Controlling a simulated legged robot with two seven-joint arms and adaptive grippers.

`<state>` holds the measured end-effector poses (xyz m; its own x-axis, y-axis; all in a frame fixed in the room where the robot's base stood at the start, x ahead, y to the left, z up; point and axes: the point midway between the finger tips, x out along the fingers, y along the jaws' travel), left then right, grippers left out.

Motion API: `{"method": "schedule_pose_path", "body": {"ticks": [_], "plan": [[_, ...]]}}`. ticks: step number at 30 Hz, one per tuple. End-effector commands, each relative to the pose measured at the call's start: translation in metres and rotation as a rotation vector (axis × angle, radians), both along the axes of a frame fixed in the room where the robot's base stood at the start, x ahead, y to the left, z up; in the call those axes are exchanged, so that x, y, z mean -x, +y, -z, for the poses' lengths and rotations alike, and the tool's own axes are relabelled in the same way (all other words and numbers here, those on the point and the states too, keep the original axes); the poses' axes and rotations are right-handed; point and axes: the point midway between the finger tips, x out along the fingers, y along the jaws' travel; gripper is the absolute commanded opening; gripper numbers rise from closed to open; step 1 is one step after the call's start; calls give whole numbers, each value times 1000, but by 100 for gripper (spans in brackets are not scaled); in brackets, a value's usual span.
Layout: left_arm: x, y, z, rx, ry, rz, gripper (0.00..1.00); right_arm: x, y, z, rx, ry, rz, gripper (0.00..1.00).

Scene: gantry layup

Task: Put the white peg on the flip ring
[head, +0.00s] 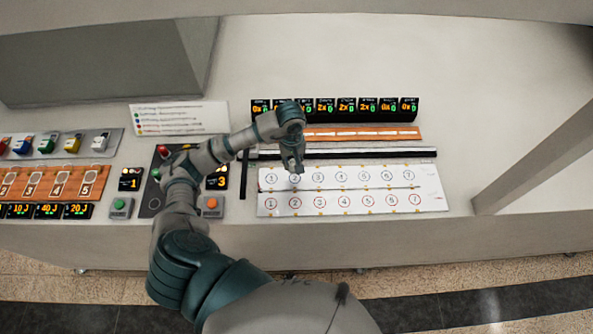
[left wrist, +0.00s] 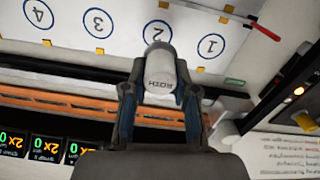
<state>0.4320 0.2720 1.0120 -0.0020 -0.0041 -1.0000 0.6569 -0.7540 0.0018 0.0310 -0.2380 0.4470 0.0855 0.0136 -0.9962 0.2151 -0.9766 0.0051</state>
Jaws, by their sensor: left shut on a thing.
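My left gripper (head: 293,168) is over the upper row of the white numbered board (head: 430,190), by the circle marked 2. In the left wrist view, the left gripper (left wrist: 160,98) is shut on a white peg (left wrist: 164,76) with dark lettering on its side. The peg's far end overlaps the near edge of the blue circle marked 2 (left wrist: 157,32). I cannot tell whether the peg touches the board. Circles 1 (left wrist: 211,46) and 3 (left wrist: 98,23) are clear. No label in view tells which circle is the flip ring. My right gripper is not in view.
A row of black displays (head: 335,108) stands behind an orange strip (head: 365,133) and dark rails. At the left are coloured blocks (head: 75,145), an orange numbered panel (head: 45,182) and buttons (head: 121,206). A grey post (head: 530,165) rises right of the board.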

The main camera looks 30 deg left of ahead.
Motion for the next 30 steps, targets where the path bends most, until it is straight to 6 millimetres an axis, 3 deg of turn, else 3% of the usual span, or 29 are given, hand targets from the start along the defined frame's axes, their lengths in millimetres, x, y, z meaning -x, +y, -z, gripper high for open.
{"method": "schedule_pose_path", "body": {"ticks": [13,23,24,26,30], "plan": [[-1,-8,50,-6,2,4,0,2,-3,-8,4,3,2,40],[-2,-6,55,-5,-1,6,0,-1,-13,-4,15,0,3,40],[-2,-6,54,-6,0,5,35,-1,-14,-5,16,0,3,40],[-2,-6,54,-6,0,5,50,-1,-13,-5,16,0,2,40],[-2,-6,54,-6,0,5,53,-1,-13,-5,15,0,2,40]]}}
